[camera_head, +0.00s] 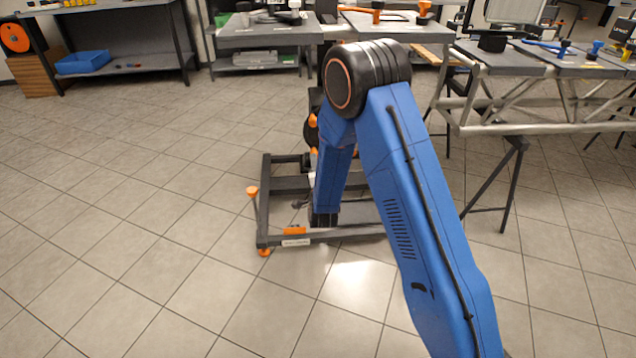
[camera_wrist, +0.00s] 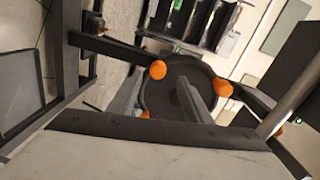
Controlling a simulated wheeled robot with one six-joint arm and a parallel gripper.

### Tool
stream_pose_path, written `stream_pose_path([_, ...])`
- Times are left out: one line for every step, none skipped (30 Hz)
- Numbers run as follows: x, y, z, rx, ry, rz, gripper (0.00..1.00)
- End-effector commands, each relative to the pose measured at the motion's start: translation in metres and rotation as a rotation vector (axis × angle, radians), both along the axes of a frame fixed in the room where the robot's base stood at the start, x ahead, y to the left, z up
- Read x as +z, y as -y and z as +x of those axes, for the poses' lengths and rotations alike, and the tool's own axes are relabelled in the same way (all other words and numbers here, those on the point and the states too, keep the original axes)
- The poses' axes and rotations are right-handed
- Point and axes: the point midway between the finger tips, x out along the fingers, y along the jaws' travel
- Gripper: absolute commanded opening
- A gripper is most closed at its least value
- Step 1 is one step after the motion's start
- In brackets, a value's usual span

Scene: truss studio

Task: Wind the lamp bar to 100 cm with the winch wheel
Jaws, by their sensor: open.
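The winch wheel (camera_wrist: 165,97) is a dark disc with orange knobs, in the middle of the wrist view. A grey tapered piece (camera_wrist: 196,103) crosses its face. In the head view, a small part of the dark wheel (camera_head: 309,133) and its orange knobs show left of my blue arm, low on the dark stand (camera_head: 262,215). My arm reaches down in front of the stand and hides much of it. The lamp bar and any height scale are not recognisable.
The stand's dark base has orange feet (camera_head: 252,191) and lies on the tiled floor. Workbenches (camera_head: 265,36) stand behind it. A grey truss (camera_head: 545,128) on trestles is to the right. A blue bin (camera_head: 83,62) is at the back left. The floor left of the stand is clear.

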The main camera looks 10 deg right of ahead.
Motion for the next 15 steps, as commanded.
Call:
stream_pose_path([0.0,0.0,-0.011,0.002,-0.001,-0.001,0.45])
stream_pose_path([0.0,0.0,-0.017,0.002,-0.001,-0.001,0.45])
stream_pose_path([0.0,0.0,-0.025,0.001,-0.002,-0.001,0.45])
stream_pose_path([0.001,0.0,-0.031,0.001,-0.001,0.0,0.45])
stream_pose_path([0.002,0.0,-0.037,0.001,0.0,0.0,0.45])
stream_pose_path([0.002,0.0,-0.045,0.001,-0.001,0.0,0.45])
stream_pose_path([0.002,-0.001,-0.051,0.001,0.0,0.0,0.45])
stream_pose_path([0.002,0.0,-0.056,0.001,0.0,0.0,0.45])
stream_pose_path([0.003,0.0,-0.063,0.001,0.0,-0.001,0.45])
stream_pose_path([0.003,0.0,-0.068,0.001,-0.001,-0.001,0.45])
stream_pose_path([0.003,0.0,-0.072,0.0,-0.001,-0.001,0.45])
stream_pose_path([0.003,0.0,-0.078,0.0,0.0,-0.001,0.45])
stream_pose_path([0.003,0.0,-0.081,0.0,0.001,0.0,0.45])
stream_pose_path([0.003,0.0,-0.084,0.0,0.0,0.0,0.45])
stream_pose_path([0.003,0.0,-0.088,0.0,0.0,0.0,0.45])
